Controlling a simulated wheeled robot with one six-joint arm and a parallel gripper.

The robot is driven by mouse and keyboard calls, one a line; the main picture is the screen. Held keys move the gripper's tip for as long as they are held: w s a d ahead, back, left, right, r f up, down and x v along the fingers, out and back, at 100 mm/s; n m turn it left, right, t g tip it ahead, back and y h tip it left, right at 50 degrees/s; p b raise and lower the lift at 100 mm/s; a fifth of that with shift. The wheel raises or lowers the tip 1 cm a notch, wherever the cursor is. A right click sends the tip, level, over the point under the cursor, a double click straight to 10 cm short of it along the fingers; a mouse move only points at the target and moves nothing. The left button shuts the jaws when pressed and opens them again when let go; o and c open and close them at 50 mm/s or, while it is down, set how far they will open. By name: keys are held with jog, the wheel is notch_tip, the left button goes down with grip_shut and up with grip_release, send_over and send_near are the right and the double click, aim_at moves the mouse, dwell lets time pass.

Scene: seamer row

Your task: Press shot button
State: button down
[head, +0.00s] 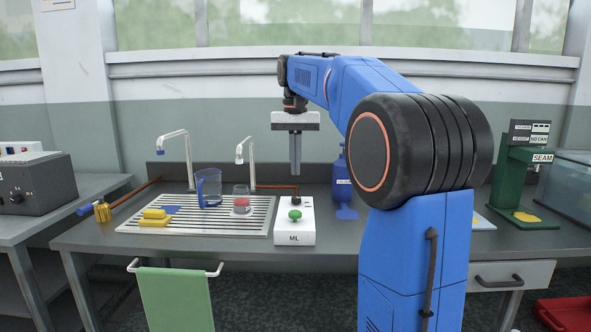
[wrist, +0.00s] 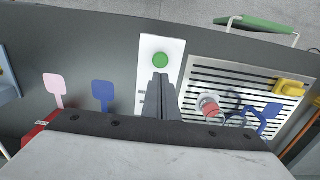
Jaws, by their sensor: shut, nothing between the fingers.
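A white box marked ML (head: 294,230) stands on the grey bench, with a green round button (head: 295,215) on its top and a small dark spout behind it. My gripper (head: 295,172) points straight down above the back part of the box, fingers together and empty, apart from the button. In the wrist view the green button (wrist: 161,60) shows beyond the fingertips of my gripper (wrist: 160,78), and the white box (wrist: 150,45) lies under them.
A blue bottle (head: 342,180) stands right of the box. A green seamer (head: 520,180) is farther right. A green towel (head: 176,298) hangs in front.

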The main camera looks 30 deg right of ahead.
aim_at(296, 213)
notch_tip(296, 213, down, 12)
jog(key=shift+r, duration=0.2)
dwell(0.4)
jog(key=shift+s+f, duration=0.1)
jog(key=shift+f, duration=0.9)
notch_tip(296, 213, up, 14)
jog(key=shift+r, duration=0.15)
dwell(0.4)
